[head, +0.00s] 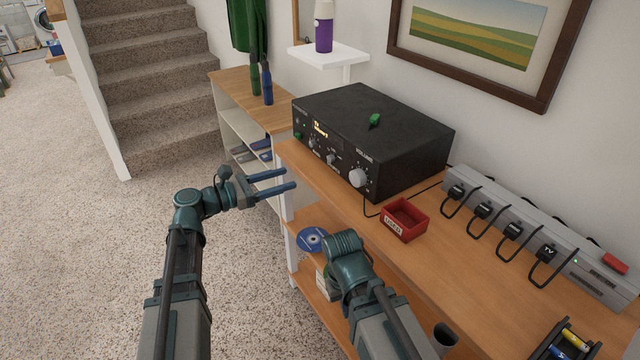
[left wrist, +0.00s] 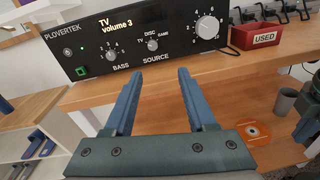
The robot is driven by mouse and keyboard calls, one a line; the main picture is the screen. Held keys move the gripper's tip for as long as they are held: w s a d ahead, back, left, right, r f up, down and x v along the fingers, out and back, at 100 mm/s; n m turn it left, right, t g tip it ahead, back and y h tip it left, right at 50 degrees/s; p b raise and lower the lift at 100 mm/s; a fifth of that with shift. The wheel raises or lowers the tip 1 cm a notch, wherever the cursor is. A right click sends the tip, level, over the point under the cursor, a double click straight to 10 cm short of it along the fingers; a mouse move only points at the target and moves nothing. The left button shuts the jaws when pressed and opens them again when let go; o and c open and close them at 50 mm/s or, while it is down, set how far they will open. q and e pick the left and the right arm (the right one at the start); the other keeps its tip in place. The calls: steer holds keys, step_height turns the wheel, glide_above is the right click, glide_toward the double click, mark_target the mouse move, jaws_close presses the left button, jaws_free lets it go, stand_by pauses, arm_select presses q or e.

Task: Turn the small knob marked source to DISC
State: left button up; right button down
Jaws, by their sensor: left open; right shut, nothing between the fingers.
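The small source knob (left wrist: 153,45) is on the front of the black receiver (head: 380,130), under the marks TV, DISC and GAME. In the head view the source knob (head: 331,159) is a small light knob. Its exact pointer direction is too small to tell. The display (left wrist: 115,24) reads TV, volume 3. My left gripper (head: 290,179) is open and empty in front of the receiver. In the left wrist view its fingertips (left wrist: 161,74) are below the source knob and apart from it. My right arm is low at the shelf; its fingers are hidden.
The bass knob (left wrist: 112,52) is left of the source knob, and the large volume knob (left wrist: 207,28) is right. A red tray marked USED (head: 404,220) and a power strip (head: 540,235) are on the shelf. Carpet at left is clear.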

mark_target(329, 160)
arm_select(q)
steer(key=shift+n+t, duration=0.4)
steer(key=shift+n, duration=0.2)
steer(key=x, duration=1.2)
steer(key=shift+w+d+r, duration=0.1)
steer(key=shift+w+d, duration=0.05)
steer(key=shift+w, duration=0.35)
jaws_close()
